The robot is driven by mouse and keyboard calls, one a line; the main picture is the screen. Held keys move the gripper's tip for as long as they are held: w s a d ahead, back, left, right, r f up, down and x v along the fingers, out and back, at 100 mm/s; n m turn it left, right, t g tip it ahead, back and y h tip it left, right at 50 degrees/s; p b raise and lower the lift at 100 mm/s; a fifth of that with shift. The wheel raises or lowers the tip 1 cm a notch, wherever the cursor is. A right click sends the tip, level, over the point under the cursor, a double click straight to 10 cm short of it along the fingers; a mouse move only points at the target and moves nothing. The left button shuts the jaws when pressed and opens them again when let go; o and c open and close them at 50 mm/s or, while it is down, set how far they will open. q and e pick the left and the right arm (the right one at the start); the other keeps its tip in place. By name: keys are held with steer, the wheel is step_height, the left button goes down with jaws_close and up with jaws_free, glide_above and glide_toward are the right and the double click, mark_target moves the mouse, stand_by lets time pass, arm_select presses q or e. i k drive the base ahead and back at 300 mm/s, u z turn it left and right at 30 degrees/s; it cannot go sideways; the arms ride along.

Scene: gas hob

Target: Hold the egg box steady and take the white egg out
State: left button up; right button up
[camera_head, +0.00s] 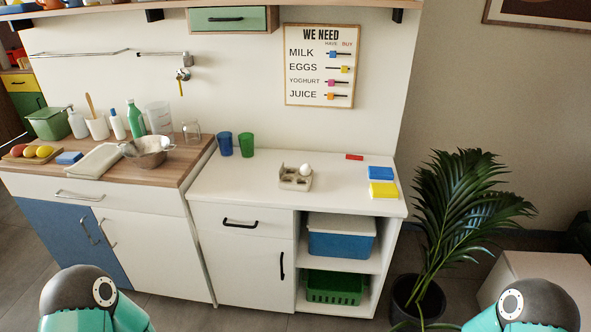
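A small beige egg box (290,183) sits on the white counter (233,178), right of the middle. A white egg (305,169) shows at its back right, rising above the box; whether it sits fully in a cup is too small to tell. Other cups of the box look empty. Only the upper parts of my two arms show, at the bottom left and bottom right corners. Neither gripper is in view, and nothing of mine is near the box.
A blue cup (225,144) and a green cup (247,145) stand at the counter's back left. A blue block (380,173), a yellow block (383,190) and a red piece (354,157) lie to the right. The counter around the box is clear. A plant (460,215) stands right of the cabinet.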

mark_target(305, 171)
steer(key=u, duration=0.35)
steer(key=i, duration=1.8)
steer(key=z, duration=0.55)
